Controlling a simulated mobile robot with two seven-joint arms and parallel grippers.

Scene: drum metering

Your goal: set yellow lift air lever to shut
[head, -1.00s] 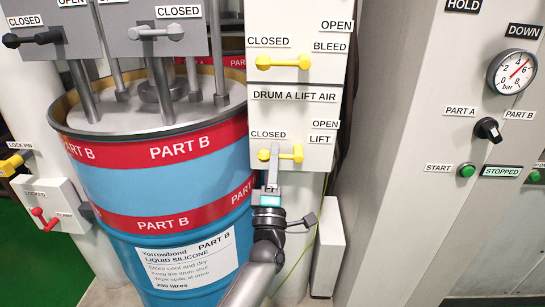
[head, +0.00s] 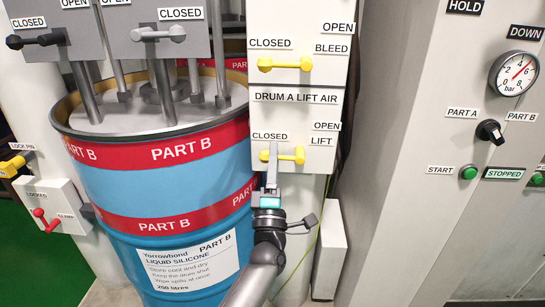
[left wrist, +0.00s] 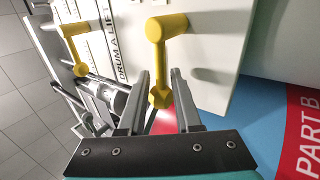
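The yellow lift air lever (head: 290,156) is on the lower white panel, with CLOSED printed at its upper left and OPEN and LIFT at its right. Its handle lies level and points left, to the CLOSED side. In the left wrist view the lever (left wrist: 164,60) hangs down the picture from its pivot, its knobbed end between my fingers. My left gripper (head: 270,165) reaches up from below at the handle's left end. In the left wrist view the left gripper (left wrist: 160,95) is open, with gaps beside the knob. My right gripper is out of view.
Above is a second yellow lever (head: 285,64), marked BLEED, also pointing left. A blue drum (head: 190,200) with red bands stands close to the left of my arm. A grey cabinet (head: 400,190) with a gauge (head: 513,73) and switches stands to the right.

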